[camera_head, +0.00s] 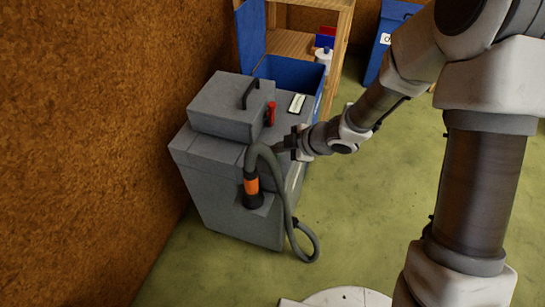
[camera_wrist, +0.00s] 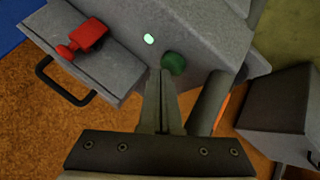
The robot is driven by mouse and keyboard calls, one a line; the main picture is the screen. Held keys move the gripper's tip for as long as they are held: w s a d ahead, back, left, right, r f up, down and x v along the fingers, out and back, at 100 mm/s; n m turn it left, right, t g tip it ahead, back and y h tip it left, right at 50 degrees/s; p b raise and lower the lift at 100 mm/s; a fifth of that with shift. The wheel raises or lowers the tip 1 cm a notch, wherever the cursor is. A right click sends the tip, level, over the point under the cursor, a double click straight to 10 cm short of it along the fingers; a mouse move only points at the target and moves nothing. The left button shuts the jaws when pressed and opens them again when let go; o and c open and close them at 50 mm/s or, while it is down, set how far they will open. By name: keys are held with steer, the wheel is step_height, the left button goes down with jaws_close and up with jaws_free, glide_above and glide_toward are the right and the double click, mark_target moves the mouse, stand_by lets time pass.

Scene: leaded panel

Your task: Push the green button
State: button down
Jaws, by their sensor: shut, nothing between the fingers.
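The round dark green button (camera_wrist: 174,63) is on the grey face of the machine in the wrist view. My gripper (camera_wrist: 161,73) is shut and empty, with its fingertips at the button's lower left edge in the picture. I cannot tell if they touch it. In the head view, my gripper (camera_head: 280,145) is at the top of the grey machine (camera_head: 237,225), close to the hose. I cannot make out the button there. A small pale green light (camera_wrist: 150,39) glows up and left of the button.
A red lever (camera_wrist: 82,40) and a black handle (camera_wrist: 60,84) are on the machine. A grey hose (camera_head: 277,180) with an orange band (camera_head: 251,186) arches close to my gripper. Behind stand a blue bin (camera_head: 290,72) and a wooden shelf (camera_head: 292,42). Floor at right is clear.

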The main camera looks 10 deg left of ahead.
mark_target(277, 156)
steer(key=shift+f, duration=0.3)
steer(key=shift+r, duration=0.1)
steer(key=shift+r+p, duration=0.9)
steer(key=shift+r, duration=0.05)
step_height(277, 156, up, 6)
steer(key=p, duration=0.6)
